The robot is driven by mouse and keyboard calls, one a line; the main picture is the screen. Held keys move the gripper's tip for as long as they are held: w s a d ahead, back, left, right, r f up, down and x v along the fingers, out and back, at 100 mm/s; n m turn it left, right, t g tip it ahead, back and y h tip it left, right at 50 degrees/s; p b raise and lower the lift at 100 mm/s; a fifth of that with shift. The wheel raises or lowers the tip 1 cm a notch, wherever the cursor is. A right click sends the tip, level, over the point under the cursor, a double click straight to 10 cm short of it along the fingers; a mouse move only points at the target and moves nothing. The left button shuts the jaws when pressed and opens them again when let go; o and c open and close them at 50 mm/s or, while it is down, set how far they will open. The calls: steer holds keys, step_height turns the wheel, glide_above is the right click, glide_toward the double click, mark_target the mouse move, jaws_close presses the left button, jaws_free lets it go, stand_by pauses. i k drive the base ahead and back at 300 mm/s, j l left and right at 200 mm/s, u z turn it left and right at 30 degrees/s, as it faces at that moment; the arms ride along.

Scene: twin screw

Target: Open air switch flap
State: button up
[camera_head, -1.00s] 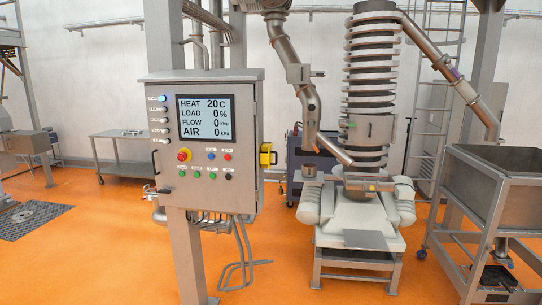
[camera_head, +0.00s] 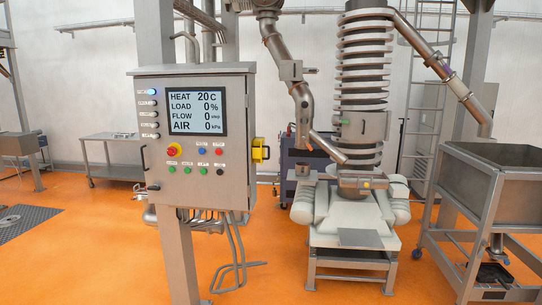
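A grey control cabinet (camera_head: 236,190) stands on a post at left of centre. Its screen (camera_head: 198,112) reads HEAT 20 C, LOAD 0 %, FLOW 0 and AIR 0 kPa. On its right side sits a yellow switch unit (camera_head: 256,155) with a dark part on its right. I cannot tell whether this is the air switch or whether a flap on it is open or shut. The small labels are too blurred to read. My gripper is not in view.
A machine with a finned column (camera_head: 361,110) stands to the right, and a wheeled metal bin (camera_head: 457,185) at far right. A side table (camera_head: 112,136) is behind at left. Orange floor (camera_head: 90,260) is clear at front left.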

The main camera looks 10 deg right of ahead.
mark_target(259, 154)
steer(key=i+l+u, duration=0.2)
steer(key=i+l, duration=0.25)
steer(key=i, duration=0.3)
steer(key=i+l+u, duration=0.25)
steer(key=i+l, duration=0.3)
steer(key=i, duration=0.15)
